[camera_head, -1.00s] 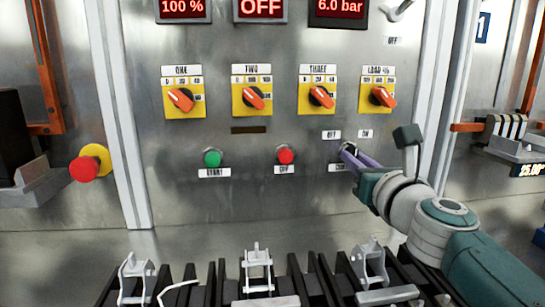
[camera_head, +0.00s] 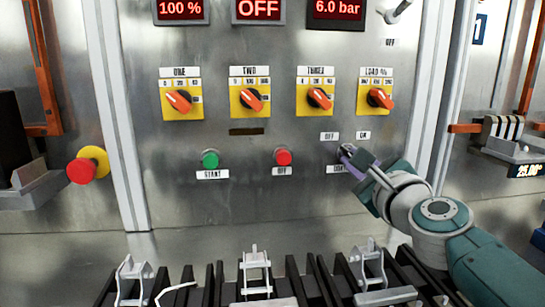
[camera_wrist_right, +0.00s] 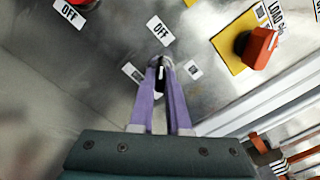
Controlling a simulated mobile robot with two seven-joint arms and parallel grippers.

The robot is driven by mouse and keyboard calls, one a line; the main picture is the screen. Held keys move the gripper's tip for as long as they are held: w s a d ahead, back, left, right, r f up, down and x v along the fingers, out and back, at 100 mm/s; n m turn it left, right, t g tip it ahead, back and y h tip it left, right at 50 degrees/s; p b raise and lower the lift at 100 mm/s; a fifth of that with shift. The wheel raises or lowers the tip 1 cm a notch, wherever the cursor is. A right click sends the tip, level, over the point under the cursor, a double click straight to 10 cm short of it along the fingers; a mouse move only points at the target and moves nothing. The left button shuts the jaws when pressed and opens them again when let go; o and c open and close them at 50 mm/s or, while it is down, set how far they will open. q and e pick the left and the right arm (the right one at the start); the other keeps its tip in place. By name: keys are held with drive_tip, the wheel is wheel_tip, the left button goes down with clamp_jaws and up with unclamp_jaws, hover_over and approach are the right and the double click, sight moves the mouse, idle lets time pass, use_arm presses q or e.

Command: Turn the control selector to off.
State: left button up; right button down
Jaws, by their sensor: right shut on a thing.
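The control selector (camera_head: 346,149) is a small dark knob on the steel panel, below the OFF label (camera_head: 329,136) and ON label (camera_head: 363,135). Its own label beneath is partly covered. My right gripper (camera_head: 348,154) is shut on it, with its purple fingers on either side. In the right wrist view, the selector (camera_wrist_right: 160,76) shows as a black handle with a white line between the fingertips (camera_wrist_right: 161,70). The line points roughly toward the OFF label (camera_wrist_right: 161,30) there. My left gripper is not in view.
Left of the selector are a red button (camera_head: 283,157) and a green START button (camera_head: 210,159). Several orange knobs on yellow plates, such as the LOAD knob (camera_head: 379,98), sit above. A red emergency button (camera_head: 82,170) is at far left. Black slats with metal brackets (camera_head: 256,270) lie below.

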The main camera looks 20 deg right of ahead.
drive_tip(key=shift+n, duration=0.4)
drive_tip(key=c, duration=0.9)
unclamp_jaws()
drive_tip(key=shift+p+v, duration=0.65)
drive_tip(key=shift+v, duration=4.35)
